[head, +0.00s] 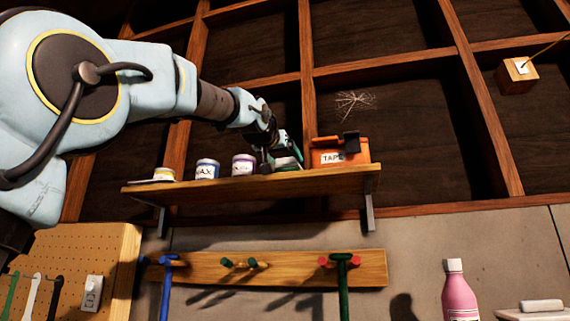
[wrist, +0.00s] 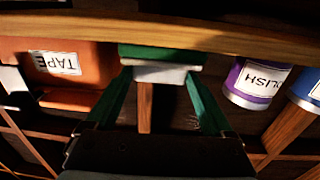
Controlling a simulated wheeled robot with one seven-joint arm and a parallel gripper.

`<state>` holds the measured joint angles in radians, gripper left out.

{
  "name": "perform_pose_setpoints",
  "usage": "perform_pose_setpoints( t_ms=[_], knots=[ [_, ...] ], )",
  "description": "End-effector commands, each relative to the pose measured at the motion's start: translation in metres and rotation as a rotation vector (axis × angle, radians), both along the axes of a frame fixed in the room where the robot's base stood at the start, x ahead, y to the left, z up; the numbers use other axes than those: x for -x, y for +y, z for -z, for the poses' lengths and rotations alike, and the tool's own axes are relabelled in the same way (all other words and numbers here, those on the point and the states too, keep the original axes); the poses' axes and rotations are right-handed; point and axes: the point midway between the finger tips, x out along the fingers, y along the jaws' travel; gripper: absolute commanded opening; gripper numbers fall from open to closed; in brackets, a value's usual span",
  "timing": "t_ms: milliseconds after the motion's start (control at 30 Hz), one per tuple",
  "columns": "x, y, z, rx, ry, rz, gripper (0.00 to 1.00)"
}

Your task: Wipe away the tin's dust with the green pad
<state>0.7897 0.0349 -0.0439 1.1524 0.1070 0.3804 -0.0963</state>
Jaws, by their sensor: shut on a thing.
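My gripper (head: 283,153) is over the wooden shelf, between a purple-banded can and an orange box. In the wrist view, which shows the shelf upside down, my gripper (wrist: 160,78) has its two fingers on a pale block with a green layer, which I take for the green pad (wrist: 162,54). The green side faces the shelf; whether it touches anything there is unclear. Cans on the shelf are the purple-banded POLISH can (head: 243,165), a blue can (head: 207,169) and a low yellowish tin (head: 165,174). I cannot tell which is the dusty tin, and I make out no dust.
The orange TAPE box (head: 347,157) stands close to the right of my gripper, with a dark object on it. The wooden shelf (head: 235,187) is narrow. Below are a hook rail (head: 295,269), a pegboard (head: 60,255) and a pink bottle (head: 459,295).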

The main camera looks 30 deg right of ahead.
Motion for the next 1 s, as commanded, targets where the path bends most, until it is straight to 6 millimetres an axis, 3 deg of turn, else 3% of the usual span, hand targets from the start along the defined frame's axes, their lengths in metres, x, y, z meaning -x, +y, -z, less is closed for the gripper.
perform_pose_setpoints(
  t_ms=[500, 1000],
  knots=[
    [0.023, 0.022, 0.003, -0.004, 0.004, 0.0, 0.31],
    [0.002, 0.002, -0.001, -0.005, 0.005, -0.001, 0.31]
  ],
)
